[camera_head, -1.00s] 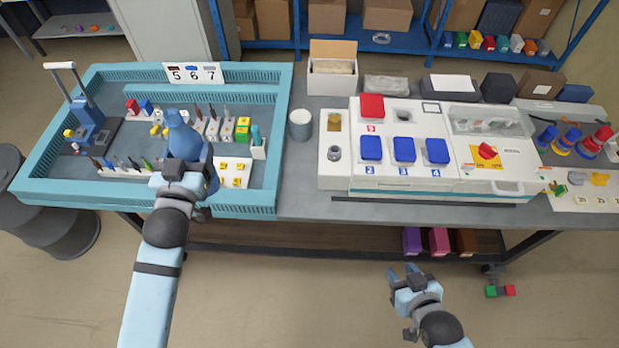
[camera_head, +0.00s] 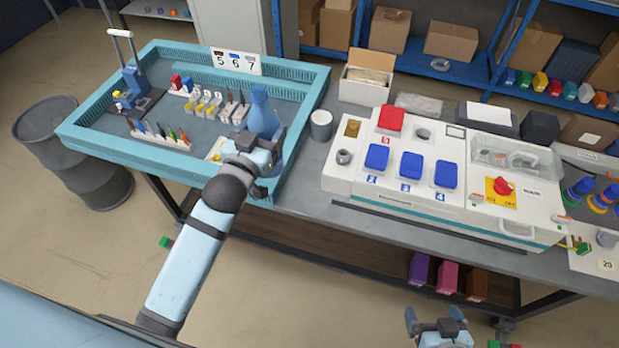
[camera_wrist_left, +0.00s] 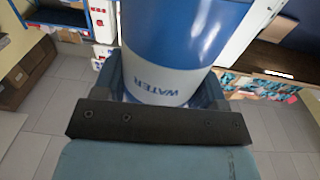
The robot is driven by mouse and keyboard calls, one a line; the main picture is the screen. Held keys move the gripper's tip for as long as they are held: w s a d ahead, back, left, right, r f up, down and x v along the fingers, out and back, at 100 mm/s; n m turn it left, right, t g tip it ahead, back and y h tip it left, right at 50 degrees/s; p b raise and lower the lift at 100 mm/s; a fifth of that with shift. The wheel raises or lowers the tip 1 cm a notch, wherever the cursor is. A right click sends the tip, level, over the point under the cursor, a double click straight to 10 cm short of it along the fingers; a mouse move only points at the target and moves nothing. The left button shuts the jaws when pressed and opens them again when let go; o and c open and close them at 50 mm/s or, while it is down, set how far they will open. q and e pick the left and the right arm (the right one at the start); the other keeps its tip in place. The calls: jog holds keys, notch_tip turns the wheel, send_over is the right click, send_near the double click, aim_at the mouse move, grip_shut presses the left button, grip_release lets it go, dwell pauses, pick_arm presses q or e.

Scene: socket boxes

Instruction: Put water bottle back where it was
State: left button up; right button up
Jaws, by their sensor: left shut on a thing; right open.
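The blue water bottle (camera_head: 263,112) is upright in my left gripper (camera_head: 262,148), over the right part of the teal-rimmed tray (camera_head: 312,88). In the left wrist view the bottle (camera_wrist_left: 180,45) fills the space between the fingers, and its grey band reads "WATER". My left gripper is shut on it. The bottle's base is hidden behind the gripper, so I cannot tell whether it touches the tray. My right gripper (camera_head: 437,322) is open and empty, low at the bottom edge of the head view, in front of the table.
A white box with blue and red lids (camera_head: 345,180) takes up the middle of the table. Several small tools stand in white holders (camera_head: 160,138) inside the tray. A dark barrel (camera_head: 65,150) stands at the left.

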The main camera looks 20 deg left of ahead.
pick_arm(q)
jog(key=w+d+m+h+b, duration=0.35)
jog(key=w+b, duration=0.45)
jog(key=w, duration=0.7)
notch_tip(320, 180, down, 20)
jog(key=shift+d+r+n+g, duration=0.15)
jog(key=shift+d+n+g, duration=0.05)
jog(key=shift+n+g, duration=0.25)
jog(key=shift+s+h, duration=0.1)
jog(key=shift+h, duration=0.15)
jog(key=o, duration=1.1)
